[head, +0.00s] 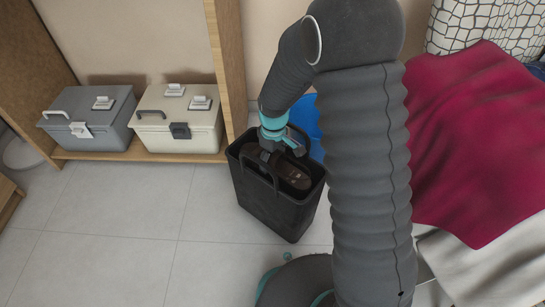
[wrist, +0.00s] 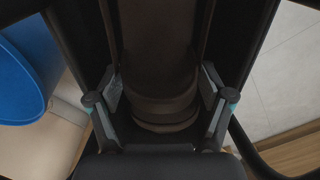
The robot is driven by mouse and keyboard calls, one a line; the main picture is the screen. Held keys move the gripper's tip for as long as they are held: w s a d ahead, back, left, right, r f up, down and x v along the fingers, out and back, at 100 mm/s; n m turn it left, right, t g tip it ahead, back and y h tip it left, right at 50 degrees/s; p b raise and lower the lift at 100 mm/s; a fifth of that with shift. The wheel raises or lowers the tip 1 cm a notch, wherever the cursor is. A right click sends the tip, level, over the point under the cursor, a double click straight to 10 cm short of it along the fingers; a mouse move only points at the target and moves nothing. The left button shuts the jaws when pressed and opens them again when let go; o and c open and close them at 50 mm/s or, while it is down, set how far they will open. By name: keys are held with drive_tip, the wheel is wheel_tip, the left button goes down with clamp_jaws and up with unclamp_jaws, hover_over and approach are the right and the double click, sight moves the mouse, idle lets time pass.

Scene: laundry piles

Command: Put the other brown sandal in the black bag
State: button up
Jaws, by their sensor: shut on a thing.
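The black bag (head: 265,208) stands upright on the floor, open at the top, with its handles raised. My gripper (head: 273,152) points down at the bag's mouth, between the handles. In the wrist view my gripper (wrist: 160,84) has a finger on each side of the brown sandal (wrist: 160,38) and is shut on it near its rounded end. In the head view the brown sandal (head: 294,177) shows within the bag's opening, partly hidden by my gripper and a handle. I cannot tell whether it touches the bottom. A second sandal cannot be made out in the dark interior.
A blue round container (head: 305,117) stands just behind the bag. A grey toolbox (head: 88,118) and a cream toolbox (head: 180,120) sit on a low wooden shelf at left. Red cloth (head: 475,150) is piled at right. The tiled floor (head: 130,225) at front left is clear.

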drive_tip(key=shift+f+b, duration=1.2)
drive_tip(key=shift+f, duration=2.3)
drive_tip(key=o, duration=1.5)
drive_tip(key=shift+c, duration=0.2)
